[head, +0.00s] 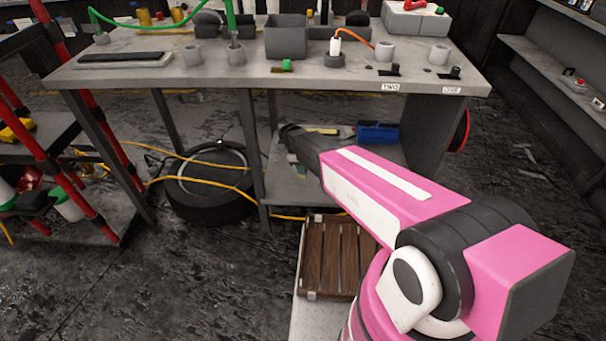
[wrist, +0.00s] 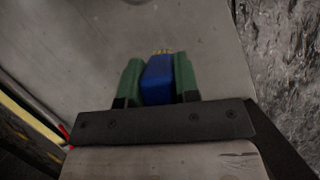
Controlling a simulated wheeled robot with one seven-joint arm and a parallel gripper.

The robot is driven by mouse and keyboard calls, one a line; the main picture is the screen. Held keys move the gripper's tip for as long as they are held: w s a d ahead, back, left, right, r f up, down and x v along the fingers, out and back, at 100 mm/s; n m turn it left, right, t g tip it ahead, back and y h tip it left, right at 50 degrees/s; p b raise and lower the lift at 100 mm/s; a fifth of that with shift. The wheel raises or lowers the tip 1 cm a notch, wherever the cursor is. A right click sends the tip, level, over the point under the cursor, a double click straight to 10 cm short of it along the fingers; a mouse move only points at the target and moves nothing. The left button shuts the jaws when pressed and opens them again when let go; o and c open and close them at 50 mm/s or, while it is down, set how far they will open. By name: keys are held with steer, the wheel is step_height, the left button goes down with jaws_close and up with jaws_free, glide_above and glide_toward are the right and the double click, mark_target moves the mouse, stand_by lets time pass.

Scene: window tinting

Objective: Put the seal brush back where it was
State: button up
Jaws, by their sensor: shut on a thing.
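The seal brush (wrist: 158,82) has a blue body and yellow bristles at its far end. In the wrist view it sits between the two green fingers of my gripper (wrist: 158,68), which are shut on it. The bristles point away from the camera, over a grey surface. In the head view my gripper (head: 292,160) is mostly hidden by my pink arm, beside the lower shelf (head: 290,192) under the workbench. I cannot make out the brush there. Whether the brush touches the surface is unclear.
A blue box (head: 378,132) and a yellowish item (head: 322,131) lie towards the back of the lower shelf. The workbench top (head: 140,75) above holds bins, cups and tools. A dark tyre (head: 205,200) and yellow cables lie left of the shelf. Bench legs stand close by.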

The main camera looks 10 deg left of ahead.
steer(key=shift+a+f, duration=0.15)
steer(key=shift+f, duration=1.95)
steer(key=shift+f, duration=0.1)
steer(key=o, duration=0.9)
steer(key=v, duration=1.2)
steer(key=s+d+r+m+y, duration=0.1)
steer(key=s+d+r+m, duration=0.2)
steer(key=d, duration=0.8)
steer(key=s+d+r+m+t+y, duration=0.1)
steer(key=s+d+r+m, duration=0.3)
steer(key=d, duration=0.7)
steer(key=s+d+r+m+y, duration=0.2)
steer(key=s+d+m, duration=0.5)
steer(key=d, duration=0.4)
steer(key=shift+d+r, duration=0.2)
steer(key=shift+r, duration=0.6)
